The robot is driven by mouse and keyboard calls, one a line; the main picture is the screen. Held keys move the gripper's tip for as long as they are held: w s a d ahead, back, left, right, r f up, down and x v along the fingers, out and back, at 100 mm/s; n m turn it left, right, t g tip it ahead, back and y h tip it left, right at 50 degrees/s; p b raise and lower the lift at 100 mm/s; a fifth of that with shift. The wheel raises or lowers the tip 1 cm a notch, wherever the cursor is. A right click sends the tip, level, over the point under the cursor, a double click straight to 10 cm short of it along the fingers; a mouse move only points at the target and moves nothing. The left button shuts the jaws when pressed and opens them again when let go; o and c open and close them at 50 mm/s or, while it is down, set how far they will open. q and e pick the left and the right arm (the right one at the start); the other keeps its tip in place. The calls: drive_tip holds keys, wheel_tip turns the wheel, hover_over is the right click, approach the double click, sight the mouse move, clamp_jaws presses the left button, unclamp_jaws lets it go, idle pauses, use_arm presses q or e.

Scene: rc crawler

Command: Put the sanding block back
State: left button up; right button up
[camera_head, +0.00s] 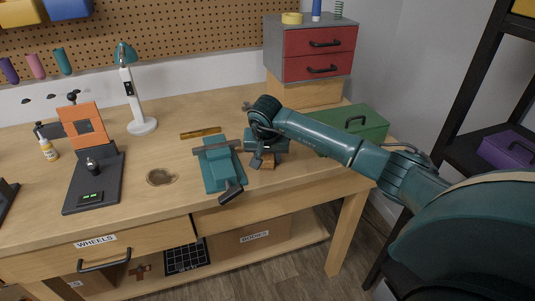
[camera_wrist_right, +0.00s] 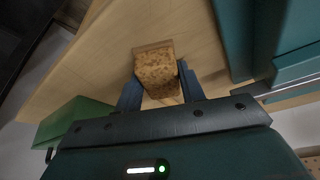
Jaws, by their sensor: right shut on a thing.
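The sanding block (camera_wrist_right: 157,68) is a small brown, speckled cork-like block. In the right wrist view it sits between the two dark fingers of my right gripper (camera_wrist_right: 158,82), which is shut on it. In the head view, my right gripper (camera_head: 263,160) is at the right part of the workbench, just right of the teal vise (camera_head: 222,172). The block (camera_head: 268,163) shows there only partly, behind the fingers. I cannot tell whether it touches the bench top. My left gripper is not in view.
A green toolbox (camera_head: 358,126) stands behind my right arm. A red drawer cabinet (camera_head: 318,48) is at the back. A brass-coloured bar (camera_head: 200,133) lies behind the vise. A white lamp (camera_head: 142,124) and a dark stand (camera_head: 93,183) are to the left. Bench space near the round hole (camera_head: 161,177) is clear.

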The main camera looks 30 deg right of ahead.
drive_tip(key=shift+f, duration=0.1)
drive_tip(key=o, duration=0.9)
drive_tip(key=shift+o, duration=0.2)
drive_tip(key=shift+r, duration=0.45)
drive_tip(key=b+v, duration=0.1)
drive_tip(key=v, duration=1)
drive_tip(key=shift+s+r+b, duration=0.15)
drive_tip(key=shift+r+b, duration=0.05)
drive_tip(key=shift+b, duration=0.1)
drive_tip(key=shift+a, duration=0.15)
